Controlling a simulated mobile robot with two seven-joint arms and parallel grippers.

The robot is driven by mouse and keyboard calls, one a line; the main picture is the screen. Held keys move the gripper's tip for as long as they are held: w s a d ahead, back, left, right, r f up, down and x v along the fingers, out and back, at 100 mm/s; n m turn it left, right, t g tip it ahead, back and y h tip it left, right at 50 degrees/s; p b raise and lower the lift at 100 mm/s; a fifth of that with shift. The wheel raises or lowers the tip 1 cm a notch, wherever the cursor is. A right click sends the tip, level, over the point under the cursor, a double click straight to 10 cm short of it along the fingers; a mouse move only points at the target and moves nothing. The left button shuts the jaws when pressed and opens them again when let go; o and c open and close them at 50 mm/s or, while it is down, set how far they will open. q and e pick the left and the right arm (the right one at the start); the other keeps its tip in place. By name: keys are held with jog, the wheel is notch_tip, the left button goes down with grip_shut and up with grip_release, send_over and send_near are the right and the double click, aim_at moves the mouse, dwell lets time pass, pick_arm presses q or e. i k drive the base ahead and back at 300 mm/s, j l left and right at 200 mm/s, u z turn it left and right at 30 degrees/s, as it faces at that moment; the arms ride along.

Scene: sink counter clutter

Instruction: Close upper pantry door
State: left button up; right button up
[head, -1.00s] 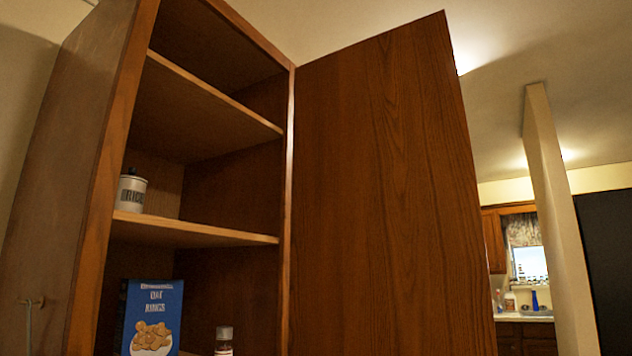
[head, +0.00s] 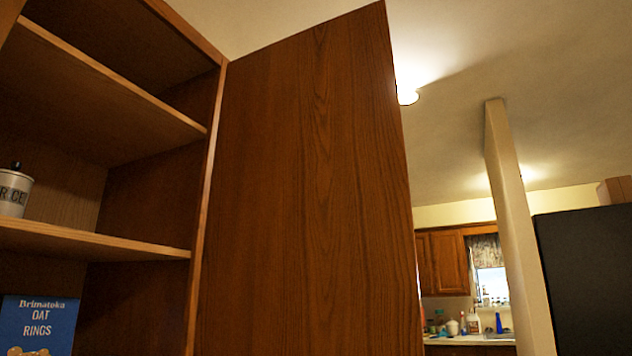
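The upper pantry door (head: 310,200) is a tall brown wood panel. It stands wide open, hinged on the right side of the pantry cabinet (head: 207,200). The cabinet's inside is exposed, with wooden shelves (head: 110,85). Neither my left nor my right gripper shows in the head view. The door's lower edge is out of the picture, and no handle shows on the visible face.
A rice canister (head: 14,194) and a blue oat rings box (head: 38,325) are inside the cabinet. Right of the door stand a pale post (head: 515,220) and a black panel (head: 590,275). A kitchen counter (head: 468,340) lies far behind.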

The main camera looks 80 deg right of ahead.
aim_at(309, 249)
jog(key=k+l, duration=0.15)
jog(key=l, duration=0.3)
jog(key=k+l, duration=0.2)
jog(key=l, duration=0.2)
jog(key=k+l, duration=0.15)
jog(key=l, duration=0.3)
jog(key=k+l, duration=0.2)
jog(key=l, duration=0.2)
jog(key=k+l, duration=0.15)
jog(key=l, duration=0.3)
jog(key=k+l, duration=0.15)
jog(key=l, duration=0.3)
jog(key=k+l, duration=0.2)
jog(key=l, duration=0.2)
jog(key=k+l, duration=0.15)
jog(key=l, duration=0.3)
jog(key=l+z, duration=0.5)
jog(key=l, duration=1)
